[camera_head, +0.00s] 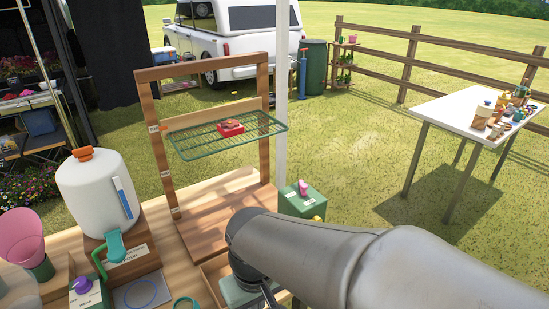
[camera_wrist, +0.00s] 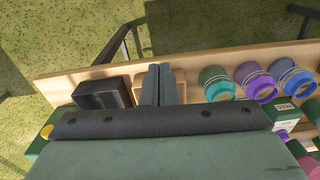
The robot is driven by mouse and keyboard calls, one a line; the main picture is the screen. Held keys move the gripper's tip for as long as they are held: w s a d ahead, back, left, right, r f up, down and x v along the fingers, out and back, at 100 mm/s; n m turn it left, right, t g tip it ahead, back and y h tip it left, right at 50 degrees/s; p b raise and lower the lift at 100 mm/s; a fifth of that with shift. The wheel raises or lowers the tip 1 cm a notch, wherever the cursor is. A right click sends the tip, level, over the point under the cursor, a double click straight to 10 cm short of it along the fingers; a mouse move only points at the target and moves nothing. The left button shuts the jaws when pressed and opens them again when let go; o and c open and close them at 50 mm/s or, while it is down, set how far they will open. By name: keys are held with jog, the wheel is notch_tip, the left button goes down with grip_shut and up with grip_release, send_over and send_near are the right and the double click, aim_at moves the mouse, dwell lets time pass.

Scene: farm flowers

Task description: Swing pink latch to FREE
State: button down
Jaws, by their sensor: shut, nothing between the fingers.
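A pink knob-like piece (camera_head: 303,187) stands on a green box (camera_head: 300,204) right of the wooden frame in the head view; I cannot tell whether it is the latch. In the wrist view, a pink piece (camera_wrist: 285,126) shows at the right beside a green box with a white label (camera_wrist: 284,108), whose small lettering I cannot read surely. My gripper (camera_wrist: 159,72) is shut and empty, its fingers over the wooden bench between a black box and several coloured rings. In the head view my arm hides the fingers and part of the bench.
A wooden frame (camera_head: 152,140) with a green wire rack (camera_head: 205,142) rises from the bench. A white tank (camera_head: 90,190) stands left. In the wrist view, the black box (camera_wrist: 103,93) is left of my fingers and a teal ring (camera_wrist: 219,91) is right. Grass lies beyond.

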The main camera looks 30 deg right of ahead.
jog(key=m+t+y+b, duration=0.4)
jog(key=m+t+y, duration=0.65)
jog(key=m, duration=1.85)
send_near(303, 184)
jog(key=s+d+t+h, duration=0.15)
jog(key=s+d, duration=0.25)
jog(key=s, duration=0.4)
jog(key=shift+w+d+r+p, duration=0.15)
jog(key=shift+r+p, duration=0.15)
jog(key=shift+r, duration=0.15)
jog(key=p+x, duration=0.1)
jog(key=x, duration=1.3)
jog(key=shift+a, duration=0.25)
